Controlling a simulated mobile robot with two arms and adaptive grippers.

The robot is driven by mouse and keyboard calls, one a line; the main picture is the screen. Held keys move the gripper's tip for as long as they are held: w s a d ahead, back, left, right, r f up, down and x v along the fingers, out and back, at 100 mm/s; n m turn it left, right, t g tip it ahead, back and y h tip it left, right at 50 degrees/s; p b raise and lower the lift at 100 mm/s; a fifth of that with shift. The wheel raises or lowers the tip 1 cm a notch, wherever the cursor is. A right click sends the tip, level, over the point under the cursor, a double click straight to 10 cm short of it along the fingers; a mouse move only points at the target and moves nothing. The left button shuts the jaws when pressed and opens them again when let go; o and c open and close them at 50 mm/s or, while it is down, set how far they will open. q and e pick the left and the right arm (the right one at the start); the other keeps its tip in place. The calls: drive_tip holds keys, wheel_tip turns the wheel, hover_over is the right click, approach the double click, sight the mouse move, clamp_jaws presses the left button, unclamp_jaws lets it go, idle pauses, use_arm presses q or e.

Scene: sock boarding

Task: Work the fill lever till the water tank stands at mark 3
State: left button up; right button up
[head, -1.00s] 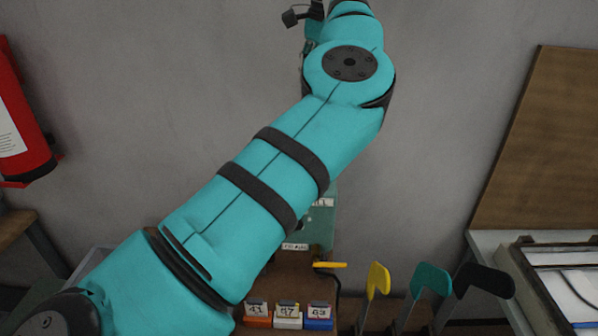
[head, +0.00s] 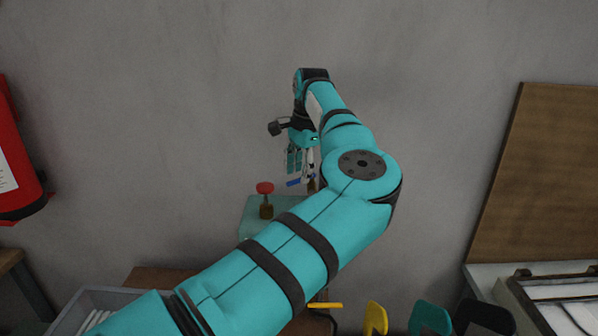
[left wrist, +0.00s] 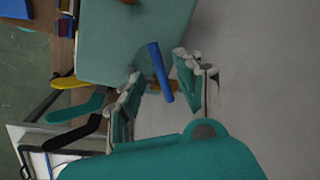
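A teal box-shaped machine (head: 257,212) stands against the wall, largely hidden behind my left arm. A blue handle (head: 294,183), which I take to be the fill lever, sticks out near its back right. It shows as a blue bar in the left wrist view (left wrist: 160,72). My left gripper (head: 302,168) is just above this handle, fingers pointing down. In the left wrist view the gripper (left wrist: 158,84) is open, its fingers apart on either side of the blue bar with gaps. No water level or mark 3 is visible. My right gripper is out of view.
A red knob (head: 265,188) stands on the machine's top. Yellow (head: 375,318), teal (head: 430,318) and black (head: 486,318) paddle levers stand at the lower right. A grey bin (head: 75,318) is lower left. A red extinguisher (head: 18,165) hangs at left.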

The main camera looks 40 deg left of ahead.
use_arm(q)
drive_tip(key=shift+a+f, duration=0.15)
drive_tip(key=shift+f, duration=0.55)
clamp_jaws()
